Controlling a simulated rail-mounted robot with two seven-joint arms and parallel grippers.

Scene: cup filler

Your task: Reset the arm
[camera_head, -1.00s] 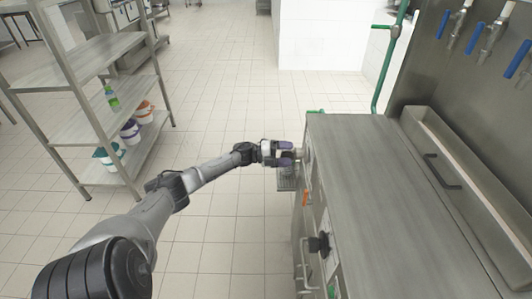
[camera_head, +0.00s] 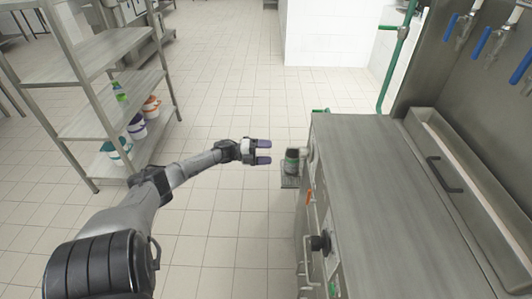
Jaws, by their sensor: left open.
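My right gripper is not in view.
The steel counter (camera_head: 375,220) fills the right, with a drip trough (camera_head: 465,185) and blue-handled taps (camera_head: 481,42) behind it. Black knobs (camera_head: 320,242) stick out of its front. A metal shelf (camera_head: 82,55) with several buckets stands at left. The floor between is clear.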

